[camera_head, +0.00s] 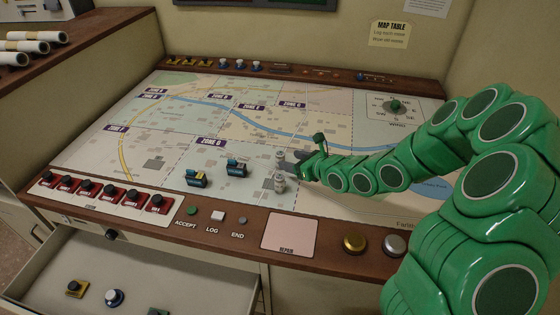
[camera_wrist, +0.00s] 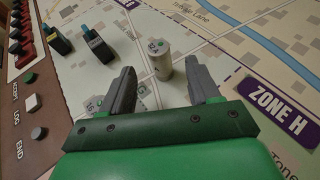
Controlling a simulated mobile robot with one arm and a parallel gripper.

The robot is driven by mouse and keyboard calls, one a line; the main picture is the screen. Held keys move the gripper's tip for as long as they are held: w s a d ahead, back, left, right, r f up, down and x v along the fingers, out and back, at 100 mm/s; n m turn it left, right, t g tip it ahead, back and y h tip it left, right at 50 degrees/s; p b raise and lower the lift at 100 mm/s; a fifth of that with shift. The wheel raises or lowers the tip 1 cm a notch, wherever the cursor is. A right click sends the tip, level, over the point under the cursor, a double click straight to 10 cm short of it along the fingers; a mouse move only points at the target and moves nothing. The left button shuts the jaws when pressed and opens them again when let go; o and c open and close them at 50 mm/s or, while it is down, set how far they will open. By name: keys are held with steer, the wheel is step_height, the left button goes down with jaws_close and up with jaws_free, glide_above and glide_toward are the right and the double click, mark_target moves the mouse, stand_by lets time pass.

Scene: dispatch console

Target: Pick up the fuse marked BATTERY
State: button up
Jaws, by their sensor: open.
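Two small pale cylinders, likely fuses, stand on the map near Zone G in the head view, a rear one (camera_head: 280,158) and a front one (camera_head: 280,183). In the wrist view, one upright cylinder (camera_wrist: 161,62) with a green dot on top shows just past the gap between the open fingers (camera_wrist: 163,78). The other (camera_wrist: 93,105) is at the left finger's outer side, partly hidden. Nothing is held.
Two dark blue-and-black blocks (camera_head: 197,180) (camera_head: 237,169) stand left on the map (camera_head: 150,130). An open drawer (camera_head: 190,275) below holds several small items.

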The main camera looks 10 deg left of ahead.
mark_target(283, 157)
steer(key=shift+x, duration=3.2)
steer(key=shift+a+r, duration=0.1)
steer(key=c, duration=1.1)
steer(key=shift+o, duration=0.2)
steer(key=shift+r, duration=0.1)
